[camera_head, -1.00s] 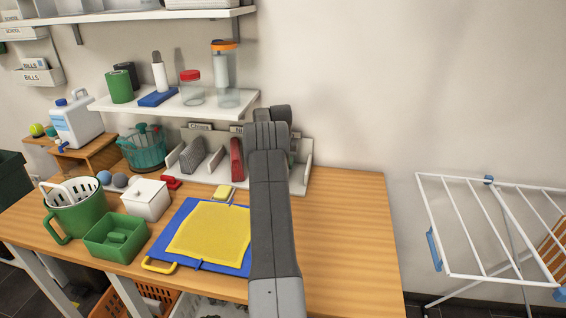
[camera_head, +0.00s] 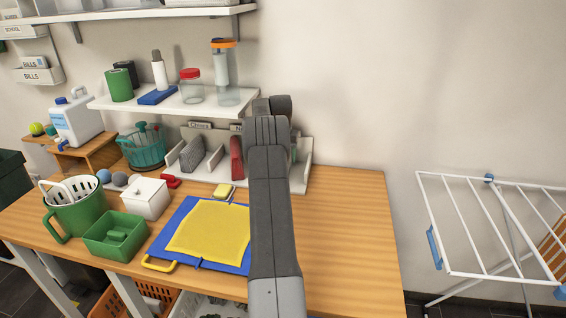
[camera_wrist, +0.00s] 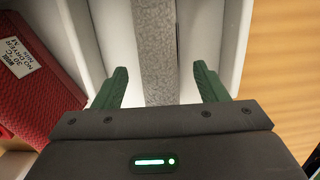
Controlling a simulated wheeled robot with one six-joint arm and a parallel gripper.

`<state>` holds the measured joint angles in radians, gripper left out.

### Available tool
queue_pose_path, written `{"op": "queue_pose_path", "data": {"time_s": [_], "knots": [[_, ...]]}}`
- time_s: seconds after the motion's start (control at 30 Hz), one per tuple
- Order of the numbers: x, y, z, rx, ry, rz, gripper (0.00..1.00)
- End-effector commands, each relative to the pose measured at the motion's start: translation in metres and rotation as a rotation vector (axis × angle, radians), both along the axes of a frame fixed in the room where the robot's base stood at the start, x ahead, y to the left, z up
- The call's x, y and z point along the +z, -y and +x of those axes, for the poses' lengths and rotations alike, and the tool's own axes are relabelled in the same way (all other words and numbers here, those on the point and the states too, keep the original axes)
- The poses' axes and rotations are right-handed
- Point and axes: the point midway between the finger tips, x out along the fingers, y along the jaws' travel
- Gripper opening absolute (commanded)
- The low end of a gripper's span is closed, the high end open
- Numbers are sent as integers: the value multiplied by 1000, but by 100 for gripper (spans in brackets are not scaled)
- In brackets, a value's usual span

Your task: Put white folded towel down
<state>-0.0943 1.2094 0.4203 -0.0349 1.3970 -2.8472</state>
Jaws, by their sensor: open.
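A pale grey-white textured strip, which looks like the edge of the folded towel (camera_wrist: 154,35), stands in a white slot of the sorter in the wrist view. My gripper (camera_wrist: 159,78) is open, with one green finger on each side of the strip and a gap to each. The towel's lower part is hidden behind my gripper body. In the head view my arm covers the gripper and most of this slot of the white sorter (camera_head: 306,181).
A red folded cloth with a label (camera_wrist: 38,60) stands in the slot to the left. The wooden table (camera_head: 350,230) is bare right of my arm. A blue board (camera_head: 182,222) with a yellow cloth (camera_head: 210,232) lies left. A white drying rack (camera_head: 480,225) stands right.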

Motion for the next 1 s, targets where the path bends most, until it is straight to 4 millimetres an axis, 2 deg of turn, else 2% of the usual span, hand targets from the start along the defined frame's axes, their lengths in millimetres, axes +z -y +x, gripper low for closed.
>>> {"op": "queue_pose_path", "data": {"time_s": [0.2,0.4,0.63,1.0], "knots": [[49,-2,-5,0,4,0,66],[79,-2,-9,0,2,1,66],[89,-2,-10,0,0,0,66],[83,-2,-9,0,0,0,66]]}}
